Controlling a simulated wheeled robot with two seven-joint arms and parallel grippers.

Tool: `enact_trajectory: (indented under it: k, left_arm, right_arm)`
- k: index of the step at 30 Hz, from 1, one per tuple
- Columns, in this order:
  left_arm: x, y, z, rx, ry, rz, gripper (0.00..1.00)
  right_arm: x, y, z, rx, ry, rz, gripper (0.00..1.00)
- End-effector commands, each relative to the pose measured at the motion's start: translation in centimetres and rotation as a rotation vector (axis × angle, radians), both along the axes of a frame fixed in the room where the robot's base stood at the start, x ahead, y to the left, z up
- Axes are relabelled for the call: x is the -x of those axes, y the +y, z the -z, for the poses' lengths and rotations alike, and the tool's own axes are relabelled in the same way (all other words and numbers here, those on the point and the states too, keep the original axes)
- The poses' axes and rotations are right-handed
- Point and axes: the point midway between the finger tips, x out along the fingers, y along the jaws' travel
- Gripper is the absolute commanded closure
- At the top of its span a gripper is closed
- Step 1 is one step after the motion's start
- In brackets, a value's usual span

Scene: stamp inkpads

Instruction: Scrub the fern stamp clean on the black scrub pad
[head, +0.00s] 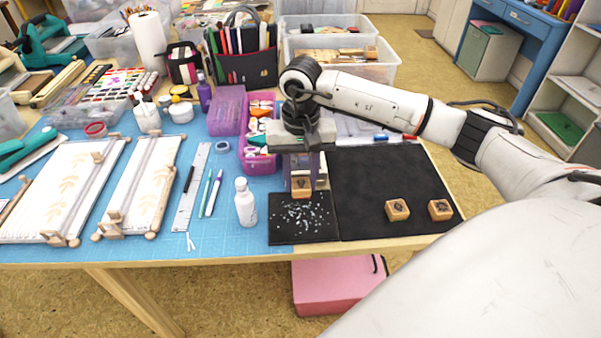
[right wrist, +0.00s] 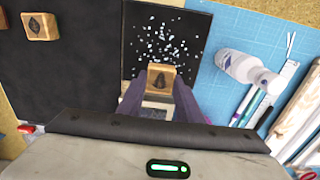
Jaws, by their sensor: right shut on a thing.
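My right gripper (head: 303,177) is shut on a small wooden stamp block (head: 302,193), with its fingers on either side of it. In the right wrist view the held stamp (right wrist: 160,76) shows a dark leaf-like picture on its top, between the purple-grey fingertips (right wrist: 160,92). The black scrub pad (head: 282,232), strewn with white flecks, lies at the table's front edge. The stamp is over the pad's far part. Its underside is hidden, so I cannot tell whether it touches the pad. My left gripper is not in view.
Two other wooden stamps (head: 397,209) (head: 440,209) sit on the large black mat (head: 375,175) right of the pad. A white bottle (head: 245,203) stands close to the pad's left. A purple tray (head: 259,157) lies behind. Pens and a ruler (head: 190,190) lie farther left.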

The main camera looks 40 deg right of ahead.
Motion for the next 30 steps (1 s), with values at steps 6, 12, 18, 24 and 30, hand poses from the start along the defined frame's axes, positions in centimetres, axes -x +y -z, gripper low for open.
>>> enact_trajectory:
  k: [6,12,18,24,30]
  left_arm:
    - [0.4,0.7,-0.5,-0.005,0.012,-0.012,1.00]
    - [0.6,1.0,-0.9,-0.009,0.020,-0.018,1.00]
    - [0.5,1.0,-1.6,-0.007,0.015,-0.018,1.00]
    - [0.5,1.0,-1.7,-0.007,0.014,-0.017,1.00]
    - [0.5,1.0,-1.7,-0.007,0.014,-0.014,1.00]
  right_arm:
    - [0.1,-0.3,-2.1,0.000,-0.002,0.005,0.84]
    - [0.3,-0.5,-3.7,0.000,-0.001,0.009,0.84]
    - [0.4,-0.7,-4.7,0.001,-0.001,0.013,0.84]
    - [0.5,-0.7,-4.9,0.001,-0.001,0.014,0.84]
    - [0.5,-0.7,-4.9,0.000,-0.001,0.014,0.84]
